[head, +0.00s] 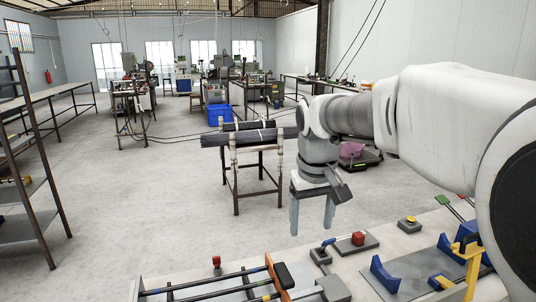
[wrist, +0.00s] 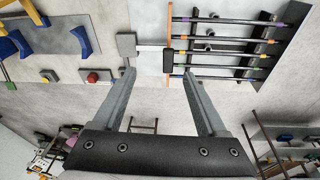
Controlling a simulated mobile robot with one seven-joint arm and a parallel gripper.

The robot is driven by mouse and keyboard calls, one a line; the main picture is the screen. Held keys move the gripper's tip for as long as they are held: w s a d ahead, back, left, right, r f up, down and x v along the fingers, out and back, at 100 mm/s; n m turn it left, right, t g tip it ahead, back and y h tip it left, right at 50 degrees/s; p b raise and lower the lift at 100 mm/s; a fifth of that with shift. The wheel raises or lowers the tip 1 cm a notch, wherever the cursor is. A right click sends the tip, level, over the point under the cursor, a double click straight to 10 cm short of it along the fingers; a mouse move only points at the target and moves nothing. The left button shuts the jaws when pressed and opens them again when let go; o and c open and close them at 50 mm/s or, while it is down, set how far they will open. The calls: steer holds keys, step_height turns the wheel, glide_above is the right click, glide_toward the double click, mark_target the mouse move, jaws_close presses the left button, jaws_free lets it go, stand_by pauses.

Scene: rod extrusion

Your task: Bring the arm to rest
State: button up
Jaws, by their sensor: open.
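My white arm reaches in from the right in the head view and bends down at the wrist. My gripper (head: 311,228) hangs with its two grey fingers pointing down, apart and empty, above the far edge of the workbench (head: 215,262). In the wrist view my gripper (wrist: 159,76) also shows open, with nothing between the fingers. The fingers look clear of the bench and its fixtures; the exact height is hard to tell.
The bench carries a rod rack (wrist: 225,52) with several dark rods, a red button block (head: 357,239), a blue-handled lever (head: 328,242), a yellow button box (head: 409,224) and blue cradles (head: 384,275). A rod stand (head: 237,170) stands beyond. Shelving (head: 22,186) is at left.

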steer(key=s+d+f+m+t, duration=0.1)
steer(key=s+d, duration=0.1)
steer(key=s, duration=0.8)
steer(key=s+d+f+m+t, duration=0.1)
steer(key=s+d+f+t, duration=0.1)
steer(key=s, duration=0.8)
steer(key=shift+s+d, duration=0.35)
steer(key=shift+d, duration=0.3)
